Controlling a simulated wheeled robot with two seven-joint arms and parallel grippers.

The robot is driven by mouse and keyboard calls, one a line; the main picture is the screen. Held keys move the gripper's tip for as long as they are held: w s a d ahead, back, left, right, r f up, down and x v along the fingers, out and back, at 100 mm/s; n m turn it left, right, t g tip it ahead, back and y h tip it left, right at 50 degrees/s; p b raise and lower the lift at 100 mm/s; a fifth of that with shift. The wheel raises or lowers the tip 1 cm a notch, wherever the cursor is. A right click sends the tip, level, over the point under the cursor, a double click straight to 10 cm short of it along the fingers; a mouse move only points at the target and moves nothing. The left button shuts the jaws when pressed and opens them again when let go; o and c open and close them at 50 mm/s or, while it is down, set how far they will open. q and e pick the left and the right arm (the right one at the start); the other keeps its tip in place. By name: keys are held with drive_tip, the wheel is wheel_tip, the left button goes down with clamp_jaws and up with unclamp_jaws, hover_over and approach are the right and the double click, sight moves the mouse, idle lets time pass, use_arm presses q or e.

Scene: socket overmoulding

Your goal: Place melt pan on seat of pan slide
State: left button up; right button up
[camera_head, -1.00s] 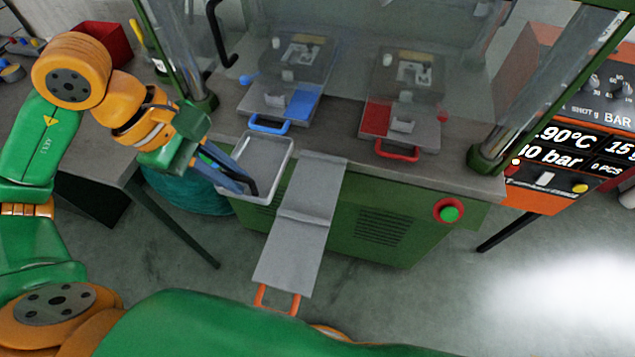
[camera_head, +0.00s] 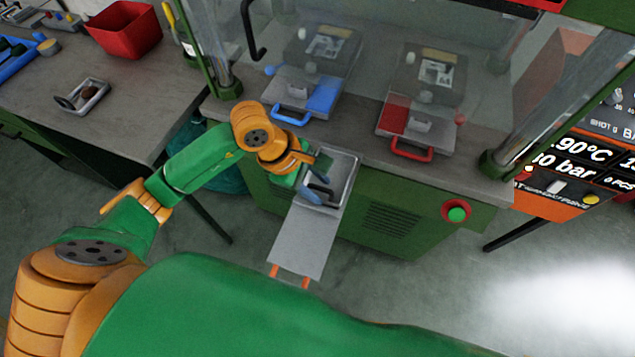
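The melt pan (camera_head: 345,172) is a shallow grey tray with a dark handle. It is at the upper end of the pan slide (camera_head: 303,240), a flat grey plate sticking out from the green press bench, and looks level with it. My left gripper (camera_head: 318,180) is over the near left part of the pan, at the handle. Its two blue-grey fingers look spread apart, with the dark handle between or just below them. The gripper hides part of the pan and the seat under it, so exact contact with the seat cannot be seen. My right gripper is out of view.
Mould halves with a blue handle (camera_head: 292,116) and a red handle (camera_head: 411,150) stand on the bench behind. The left table holds a red bin (camera_head: 125,30) and a small grey tray (camera_head: 84,97). A green button (camera_head: 457,213) is on the bench front.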

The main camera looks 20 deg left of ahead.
use_arm(q)
drive_tip(key=shift+a, duration=0.1)
drive_tip(key=v, duration=1.2)
